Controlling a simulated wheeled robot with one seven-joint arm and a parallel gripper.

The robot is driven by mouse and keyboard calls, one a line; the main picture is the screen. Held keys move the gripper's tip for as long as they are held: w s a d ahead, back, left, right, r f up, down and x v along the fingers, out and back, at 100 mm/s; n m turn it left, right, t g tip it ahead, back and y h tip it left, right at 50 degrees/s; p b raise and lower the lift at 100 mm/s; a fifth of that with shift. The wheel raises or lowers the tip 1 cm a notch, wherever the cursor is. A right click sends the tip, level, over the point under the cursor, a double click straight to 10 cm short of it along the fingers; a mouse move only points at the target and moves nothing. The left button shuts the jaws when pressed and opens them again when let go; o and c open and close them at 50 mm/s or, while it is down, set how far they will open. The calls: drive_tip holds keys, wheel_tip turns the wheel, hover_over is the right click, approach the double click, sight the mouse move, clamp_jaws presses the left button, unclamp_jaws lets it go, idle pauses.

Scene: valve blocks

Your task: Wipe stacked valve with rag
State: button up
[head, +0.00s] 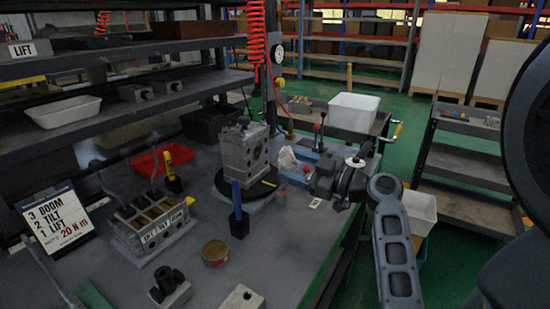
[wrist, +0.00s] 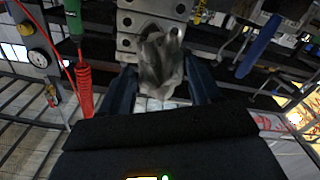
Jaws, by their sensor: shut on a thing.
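The stacked valve (head: 240,152) is a grey block stack standing upright on a black round plate on the workbench. My gripper (head: 298,168) is just right of it in the head view. In the wrist view my gripper (wrist: 160,85) is shut on a crumpled whitish-grey rag (wrist: 160,62), which also shows in the head view (head: 287,157). The valve's holed face (wrist: 130,22) is straight beyond the rag in the wrist view. The rag overlaps it there, and I cannot tell whether they touch.
A blue-handled tool (head: 237,198) stands in front of the valve. A red tray (head: 150,163), a yellow marker (head: 169,165), a slotted block rack (head: 150,226) and a tin (head: 215,253) are on the bench. A sign (head: 57,219) stands at left. A red coiled hose (head: 256,35) hangs behind.

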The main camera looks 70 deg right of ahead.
sight(262, 149)
drive_tip(key=shift+b+x, duration=1.2)
drive_tip(key=shift+x, duration=2.45)
drive_tip(key=shift+b+x, duration=0.3)
drive_tip(key=shift+x, duration=0.6)
drive_tip(key=shift+d+f, duration=0.1)
drive_tip(key=shift+d, duration=0.05)
drive_tip(key=shift+s+d+b, duration=0.2)
drive_tip(key=shift+d+b, duration=0.35)
drive_tip(key=shift+s+d+b, duration=0.2)
drive_tip(key=shift+d+b, duration=0.2)
drive_tip(key=shift+d, duration=0.2)
drive_tip(key=shift+s+d+b, duration=0.2)
drive_tip(key=shift+d+b, duration=0.15)
drive_tip(key=shift+d, duration=0.3)
drive_tip(key=shift+w+b, duration=0.15)
drive_tip(key=shift+b, duration=0.25)
